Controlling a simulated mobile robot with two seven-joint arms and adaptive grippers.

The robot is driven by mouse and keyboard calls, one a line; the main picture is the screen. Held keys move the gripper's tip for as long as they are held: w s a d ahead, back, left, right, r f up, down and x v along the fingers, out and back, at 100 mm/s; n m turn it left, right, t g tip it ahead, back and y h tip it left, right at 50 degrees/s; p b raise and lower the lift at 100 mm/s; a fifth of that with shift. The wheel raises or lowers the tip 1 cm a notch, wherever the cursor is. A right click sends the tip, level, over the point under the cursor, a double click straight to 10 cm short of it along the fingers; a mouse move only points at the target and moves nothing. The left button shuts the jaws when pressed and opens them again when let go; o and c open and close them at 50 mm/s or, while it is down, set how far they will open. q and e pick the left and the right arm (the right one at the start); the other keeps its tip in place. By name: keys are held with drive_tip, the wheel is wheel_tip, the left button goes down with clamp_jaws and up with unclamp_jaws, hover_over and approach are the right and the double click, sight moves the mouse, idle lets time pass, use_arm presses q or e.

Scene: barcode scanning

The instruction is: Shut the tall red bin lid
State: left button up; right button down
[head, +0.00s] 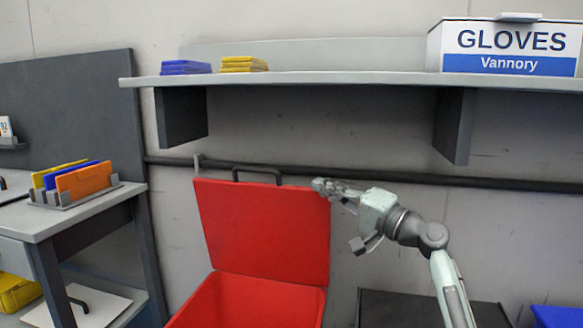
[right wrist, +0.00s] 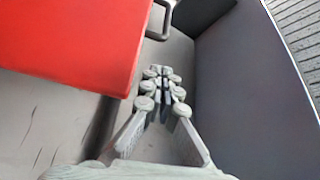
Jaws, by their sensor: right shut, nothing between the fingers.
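The tall red bin (head: 250,300) stands below the shelf, and its inside shows at the bottom of the head view. Its red lid (head: 265,230) is raised upright, leaning back near the wall, with a dark handle (head: 257,172) on its top edge. In the right wrist view the lid (right wrist: 70,40) fills the upper left, with the handle (right wrist: 160,18) at its edge. My right gripper (head: 320,186) is shut and empty at the lid's upper right corner. I cannot tell whether it touches the lid. My left gripper is in neither view.
A shelf (head: 330,78) runs above the lid, with a gloves box (head: 505,45) on it. A dark pipe (head: 430,179) crosses the wall behind. A side table (head: 30,222) with colored folders (head: 83,181) stands at left. A dark box top (head: 400,308) lies right of the bin.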

sight(290, 186)
drive_tip(key=x, duration=0.8)
drive_tip(key=shift+a+r, duration=0.15)
drive_tip(key=shift+a, duration=0.1)
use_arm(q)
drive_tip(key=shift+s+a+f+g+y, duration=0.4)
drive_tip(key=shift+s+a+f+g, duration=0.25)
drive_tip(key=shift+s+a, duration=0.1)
use_arm(e)
drive_tip(key=shift+w+a, duration=0.45)
drive_tip(key=shift+w, duration=0.1)
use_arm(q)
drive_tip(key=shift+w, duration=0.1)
